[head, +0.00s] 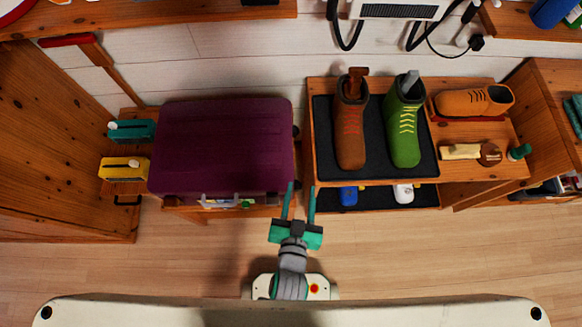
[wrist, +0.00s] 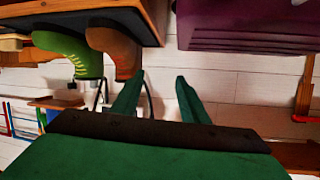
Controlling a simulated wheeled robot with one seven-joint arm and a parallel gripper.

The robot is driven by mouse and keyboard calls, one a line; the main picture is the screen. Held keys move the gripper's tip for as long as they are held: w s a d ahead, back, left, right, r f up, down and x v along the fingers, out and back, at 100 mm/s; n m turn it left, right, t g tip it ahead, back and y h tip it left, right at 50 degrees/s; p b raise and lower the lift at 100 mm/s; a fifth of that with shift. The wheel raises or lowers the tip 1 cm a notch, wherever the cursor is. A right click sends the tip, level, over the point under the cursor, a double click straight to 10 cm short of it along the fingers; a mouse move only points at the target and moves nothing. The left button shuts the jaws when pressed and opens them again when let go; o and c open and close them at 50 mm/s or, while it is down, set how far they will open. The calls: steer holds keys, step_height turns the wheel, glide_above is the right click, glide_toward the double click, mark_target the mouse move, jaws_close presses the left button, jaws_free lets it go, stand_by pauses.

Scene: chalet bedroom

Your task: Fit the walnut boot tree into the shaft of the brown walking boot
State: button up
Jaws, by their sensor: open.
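The brown walking boot (head: 350,130) with orange laces stands upright on a dark mat on the wooden bench. The walnut boot tree (head: 357,74), a dark brown wooden piece, sticks up out of the opening of its shaft; how deep it sits I cannot tell. My gripper (head: 301,188) is open and empty, in front of the bench, left of the boot and apart from it. In the wrist view, which looks upside down, the boot (wrist: 118,52) is beyond the left finger of my open gripper (wrist: 160,80); the boot tree cannot be made out there.
A green boot (head: 404,128) with a grey piece in its shaft stands right of the brown one on the mat (head: 322,150). A tan shoe (head: 472,102), brush (head: 460,152) and round tin (head: 489,154) are further right.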

steer(key=s+a+r+n+y, duration=0.1)
steer(key=s+r, duration=0.1)
steer(key=s, duration=0.3)
steer(key=s+a+r+n+t, duration=0.1)
steer(key=s+r, duration=0.2)
steer(key=s, duration=0.3)
steer(key=shift+s+a+r+n+y, duration=0.2)
steer(key=shift+s+a+n+y, duration=0.1)
steer(key=shift+y, duration=0.1)
steer(key=shift+w, duration=0.1)
stand_by(0.4)
